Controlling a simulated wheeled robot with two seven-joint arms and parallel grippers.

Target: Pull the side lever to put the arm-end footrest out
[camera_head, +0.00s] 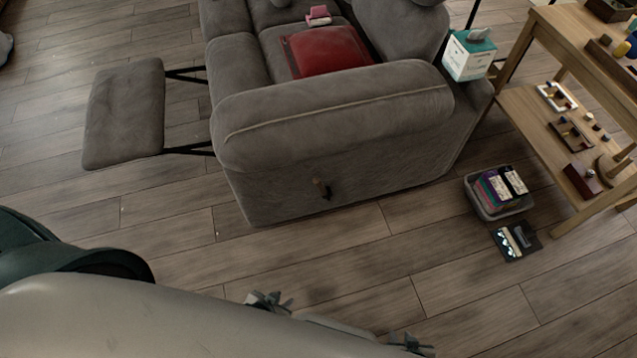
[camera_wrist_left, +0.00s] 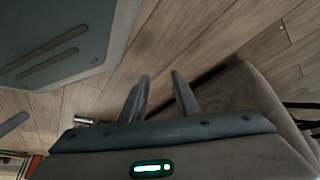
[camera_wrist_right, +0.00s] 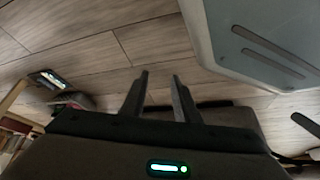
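The grey sofa (camera_head: 335,125) stands with its padded arm end toward me. A small dark lever (camera_head: 321,188) with a brownish tip sits low on that side panel. A grey footrest (camera_head: 125,112) stands out to the left of the sofa on dark metal struts. My left gripper (camera_head: 270,300) is low in the head view, below the lever and apart from it. In the left wrist view its fingers (camera_wrist_left: 160,74) are apart with nothing between them. My right gripper (camera_head: 410,345) is at the bottom edge. In the right wrist view its fingers (camera_wrist_right: 160,74) are apart and empty.
A wooden shelf table (camera_head: 520,105) with small items stands at the right. A grey bin (camera_head: 483,205) of books and a dark flat item (camera_head: 515,241) lie on the floor before it. Floor below the lever is clear.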

